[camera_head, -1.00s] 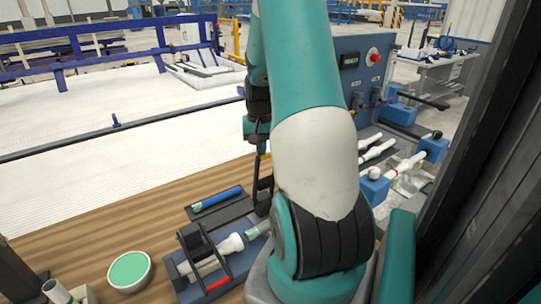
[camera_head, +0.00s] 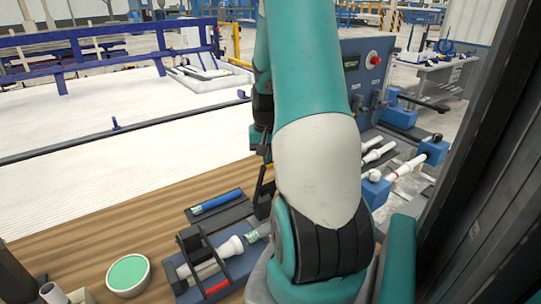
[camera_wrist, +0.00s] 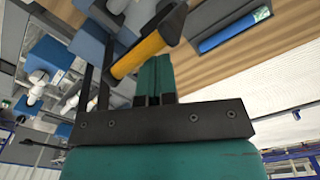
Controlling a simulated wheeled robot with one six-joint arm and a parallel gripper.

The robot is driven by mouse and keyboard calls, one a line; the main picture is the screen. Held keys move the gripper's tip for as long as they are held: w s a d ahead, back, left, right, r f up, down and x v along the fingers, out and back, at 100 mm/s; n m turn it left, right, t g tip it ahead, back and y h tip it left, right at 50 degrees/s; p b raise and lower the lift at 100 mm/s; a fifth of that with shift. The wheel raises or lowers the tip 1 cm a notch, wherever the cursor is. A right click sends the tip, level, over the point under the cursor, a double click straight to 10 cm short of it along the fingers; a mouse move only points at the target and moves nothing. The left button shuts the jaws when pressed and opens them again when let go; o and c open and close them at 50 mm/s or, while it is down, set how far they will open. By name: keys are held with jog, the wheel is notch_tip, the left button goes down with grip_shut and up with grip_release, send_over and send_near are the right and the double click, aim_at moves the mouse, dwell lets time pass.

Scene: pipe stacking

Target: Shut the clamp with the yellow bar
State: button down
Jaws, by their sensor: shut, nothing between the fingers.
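The yellow bar (camera_wrist: 140,55) runs diagonally across the upper middle of the wrist view, between dark clamp arms. Its clamp is partly out of that frame, and I cannot tell how far it has swung. My gripper (camera_wrist: 155,60) is shut and empty, its teal fingers close beside the yellow bar; contact is unclear. A dark upright piece (camera_head: 264,192) shows at the arm's left edge, perhaps part of this clamp.
Another clamp with a red bar (camera_head: 216,287) lies across a white pipe (camera_head: 196,269) at the front. A blue pipe (camera_head: 217,201) rests on a dark tray behind it. A round green-topped dish (camera_head: 128,272) stands left on the wooden table (camera_head: 70,238). Bare wood lies between.

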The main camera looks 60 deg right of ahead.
jog(key=shift+s, duration=0.15)
jog(key=shift+s+a+f, duration=0.15)
jog(key=shift+s+a, duration=0.15)
jog(key=shift+s, duration=0.2)
jog(key=shift+s+a+f, duration=0.1)
jog(key=shift+s+a, duration=0.2)
jog(key=shift+s, duration=0.2)
jog(key=shift+s+a+f+b, duration=0.2)
jog(key=shift+s+a+b, duration=0.1)
jog(key=shift+s, duration=0.25)
jog(key=shift+s+a+f+b, duration=0.2)
jog(key=shift+s+a+b, duration=0.1)
jog(key=shift+s, duration=0.2)
jog(key=shift+f, duration=0.1)
jog(key=shift+s+a+f+b, duration=0.25)
jog(key=shift+s+a, duration=0.05)
jog(key=shift+s, duration=0.2)
jog(key=shift+s+a+f+b, duration=0.2)
jog(key=shift+s+a+f, duration=0.05)
jog(key=shift+s, duration=0.2)
jog(key=shift+s+f, duration=0.1)
